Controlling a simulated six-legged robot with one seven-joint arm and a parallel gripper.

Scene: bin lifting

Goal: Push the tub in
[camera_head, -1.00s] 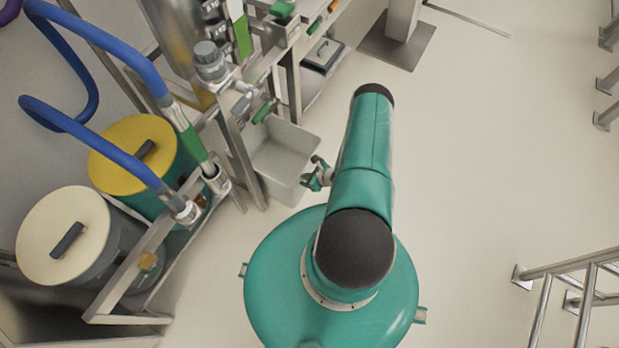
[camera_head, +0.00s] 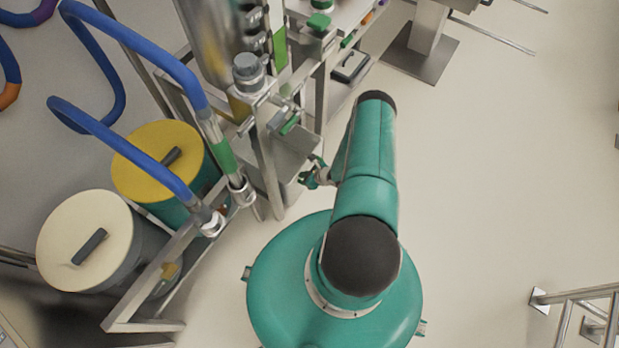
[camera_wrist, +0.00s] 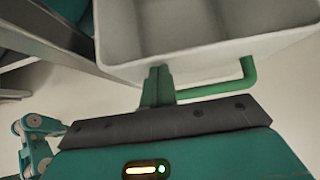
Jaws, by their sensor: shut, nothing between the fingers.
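The tub is a light grey open bin. In the head view, the tub (camera_head: 292,152) is partly hidden behind the metal rack's posts and fittings. In the wrist view, the tub (camera_wrist: 200,52) fills the top, with its near wall and rim facing me and an inner divider or corner line showing. My gripper (camera_head: 312,176) is at the tub's right side in the head view. In the wrist view, my gripper (camera_wrist: 157,82) is shut and empty, with its tips at the tub's near wall, seemingly touching it. A green bent bar (camera_wrist: 215,90) runs along that wall to the right of the fingers.
The metal rack (camera_head: 268,165) stands around the tub. Drums with a yellow lid (camera_head: 150,150) and a cream lid (camera_head: 75,255) stand at left, near blue hoses. A dark-lidded box (camera_head: 350,68) lies under the rack beyond. Open floor (camera_head: 480,180) is at right; a railing (camera_head: 575,305) stands lower right.

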